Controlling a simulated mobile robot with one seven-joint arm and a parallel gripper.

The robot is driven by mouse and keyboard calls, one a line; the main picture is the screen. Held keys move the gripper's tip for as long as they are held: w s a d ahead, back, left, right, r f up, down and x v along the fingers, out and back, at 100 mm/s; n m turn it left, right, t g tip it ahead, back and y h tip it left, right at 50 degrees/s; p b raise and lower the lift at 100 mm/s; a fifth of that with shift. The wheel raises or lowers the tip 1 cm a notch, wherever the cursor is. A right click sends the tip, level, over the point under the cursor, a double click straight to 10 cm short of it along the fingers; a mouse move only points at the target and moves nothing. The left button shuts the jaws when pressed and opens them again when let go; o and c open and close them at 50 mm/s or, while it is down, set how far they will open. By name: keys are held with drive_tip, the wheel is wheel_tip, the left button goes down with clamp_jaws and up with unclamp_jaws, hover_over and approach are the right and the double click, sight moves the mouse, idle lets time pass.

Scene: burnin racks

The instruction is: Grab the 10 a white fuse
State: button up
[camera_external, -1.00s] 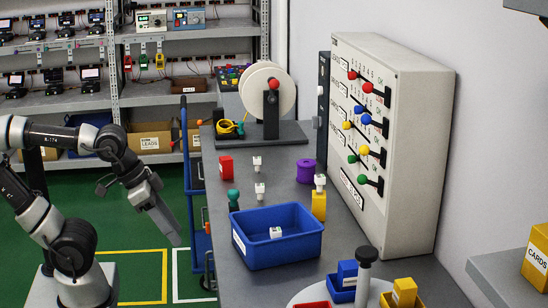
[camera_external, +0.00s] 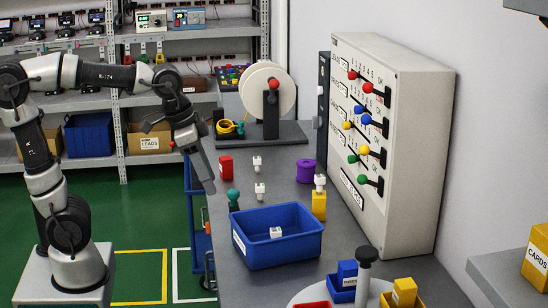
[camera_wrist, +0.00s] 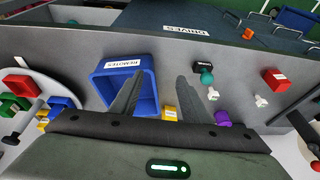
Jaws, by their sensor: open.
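Several small white fuse-like pieces stand on the grey bench: one (camera_external: 257,163) at the back, one (camera_external: 260,190) nearer, one (camera_external: 320,182) on top of a yellow block (camera_external: 319,207), and one (camera_external: 276,232) inside the blue bin (camera_external: 250,255). Their ratings are too small to read. My gripper (camera_external: 209,188) is open and empty, in the air by the bench's left edge, left of the white pieces. In the wrist view its fingers (camera_wrist: 160,79) are spread in front of the blue bin. Two white pieces (camera_wrist: 213,93) (camera_wrist: 261,100) lie right of the fingers there.
A red block (camera_external: 226,167), a teal knob piece (camera_external: 233,197) and a purple spool (camera_external: 305,171) stand near the white pieces. A reel stand (camera_external: 270,132) is behind. A tall panel (camera_external: 405,180) with coloured levers borders the right. A round tray (camera_external: 296,299) is in front.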

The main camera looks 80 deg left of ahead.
drive_tip(key=w+a+r+g+p, duration=0.2)
drive_tip(key=w+a+r+p, duration=0.45)
drive_tip(key=w+a, duration=0.35)
drive_tip(key=g+p, duration=0.2)
drive_tip(key=p, duration=0.2)
hover_over(260, 185)
drive_tip(key=shift+m+h, duration=0.3)
drive_tip(key=f, duration=1.3)
drive_tip(key=shift+w+a+f, duration=0.1)
drive_tip(key=shift+a+f, duration=0.15)
drive_tip(key=shift+f, duration=0.15)
drive_tip(key=shift+d+f+b, duration=0.2)
drive_tip(key=shift+f+b, duration=0.1)
drive_tip(key=shift+f, duration=2.6)
clamp_jaws()
